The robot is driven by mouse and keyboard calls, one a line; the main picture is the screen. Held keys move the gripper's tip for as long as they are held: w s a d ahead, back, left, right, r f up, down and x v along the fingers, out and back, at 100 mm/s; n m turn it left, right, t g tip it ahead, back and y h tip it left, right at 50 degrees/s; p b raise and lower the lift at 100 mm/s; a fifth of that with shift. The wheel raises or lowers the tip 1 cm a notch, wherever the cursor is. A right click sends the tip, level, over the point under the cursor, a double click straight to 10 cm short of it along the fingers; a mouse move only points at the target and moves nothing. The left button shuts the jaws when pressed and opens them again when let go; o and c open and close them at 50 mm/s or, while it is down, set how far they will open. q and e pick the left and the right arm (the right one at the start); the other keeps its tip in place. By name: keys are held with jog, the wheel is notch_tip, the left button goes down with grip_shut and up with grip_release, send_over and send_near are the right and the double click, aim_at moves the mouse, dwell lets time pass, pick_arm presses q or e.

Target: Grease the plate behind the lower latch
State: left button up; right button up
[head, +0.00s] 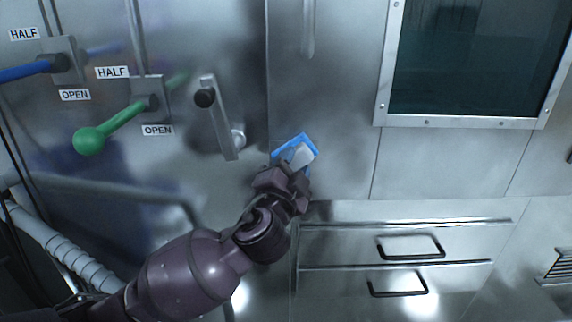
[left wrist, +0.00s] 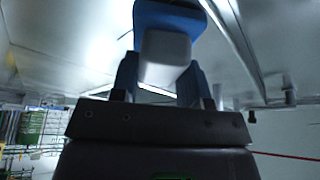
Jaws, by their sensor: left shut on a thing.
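My left gripper (head: 286,172) is shut on a small blue-and-white block (head: 298,146), held close to the steel door front; whether it touches the metal I cannot tell. In the left wrist view the block (left wrist: 166,48) sits between the two fingers, its pale face toward the camera and its blue part beyond. A latch (head: 219,118) with a black knob and a tilted metal lever is on the steel panel, up and left of the gripper. The plate behind the latch cannot be made out clearly. My right gripper is not in view.
A blue lever (head: 28,70) and a green lever with a ball end (head: 108,131) stick out at the left. A vertical handle (head: 308,28) is above. A dark window (head: 465,60) is at upper right. Drawers with black handles (head: 410,247) are below right. A pipe (head: 110,187) runs at lower left.

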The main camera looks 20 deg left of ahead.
aim_at(277, 153)
pick_arm(q)
jog(key=shift+w+d, duration=0.25)
jog(key=shift+d, duration=0.45)
jog(key=shift+w+d, duration=0.2)
jog(key=shift+d, duration=0.45)
jog(key=shift+w+d, duration=0.25)
jog(key=shift+d, duration=0.45)
jog(key=shift+a+r, duration=0.1)
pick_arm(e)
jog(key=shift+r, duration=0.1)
pick_arm(q)
jog(key=shift+s+a+p, duration=0.15)
jog(key=shift+a+p, duration=0.05)
jog(key=shift+a, duration=0.35)
jog(key=shift+s+a+p, duration=0.15)
jog(key=shift+a, duration=0.35)
jog(key=shift+s+a, duration=0.15)
jog(key=shift+a, duration=0.4)
jog(key=shift+s+a, duration=0.15)
jog(key=shift+a, duration=0.35)
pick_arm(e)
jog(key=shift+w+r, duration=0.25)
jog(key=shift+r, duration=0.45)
pick_arm(q)
jog(key=shift+a, duration=0.15)
